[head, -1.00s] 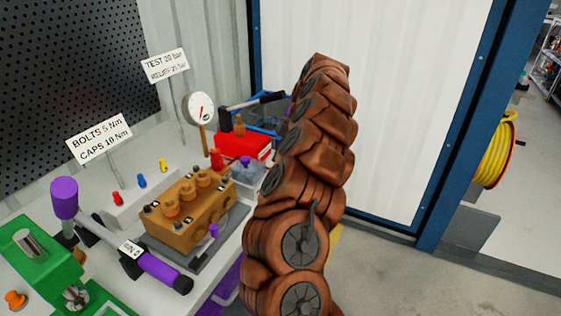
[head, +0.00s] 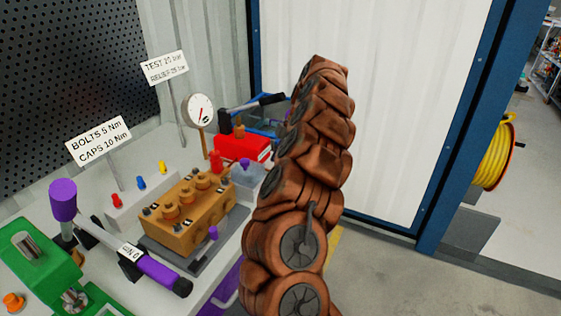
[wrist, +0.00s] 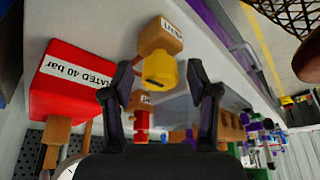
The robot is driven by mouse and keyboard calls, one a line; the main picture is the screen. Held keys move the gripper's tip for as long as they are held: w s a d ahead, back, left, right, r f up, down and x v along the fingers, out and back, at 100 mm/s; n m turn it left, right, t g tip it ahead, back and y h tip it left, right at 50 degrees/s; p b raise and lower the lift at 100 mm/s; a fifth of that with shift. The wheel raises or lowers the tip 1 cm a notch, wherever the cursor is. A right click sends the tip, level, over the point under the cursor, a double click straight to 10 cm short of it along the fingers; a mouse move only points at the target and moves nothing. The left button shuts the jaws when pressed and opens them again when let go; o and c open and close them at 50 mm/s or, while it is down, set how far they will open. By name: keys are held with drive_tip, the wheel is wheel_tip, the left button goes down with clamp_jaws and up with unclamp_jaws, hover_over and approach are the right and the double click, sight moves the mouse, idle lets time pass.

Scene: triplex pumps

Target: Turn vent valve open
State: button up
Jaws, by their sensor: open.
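In the wrist view a yellow knob (wrist: 160,68) sits on a brown block (wrist: 163,36) with a small white label, too small to read surely; it looks like the vent valve. My gripper (wrist: 158,82) is open, one dark finger on each side of the picture around the knob. The knob shows between the fingertips, and I see no finger touching it. How deep it lies between them I cannot tell. In the head view my arm hides the gripper and this knob.
A red box (wrist: 75,85) marked RATED 40 bar is close left of the gripper; it also shows in the head view (head: 242,148). A gauge (head: 199,111), a brown pump block (head: 187,217) and a purple-handled wrench (head: 160,271) are on the bench. Floor at right is free.

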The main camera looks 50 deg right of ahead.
drive_tip(key=shift+r, duration=0.1)
drive_tip(key=v, duration=0.7)
idle(0.6)
drive_tip(key=shift+r, duration=0.1)
idle(0.3)
drive_tip(key=shift+s+d, duration=0.1)
idle(0.4)
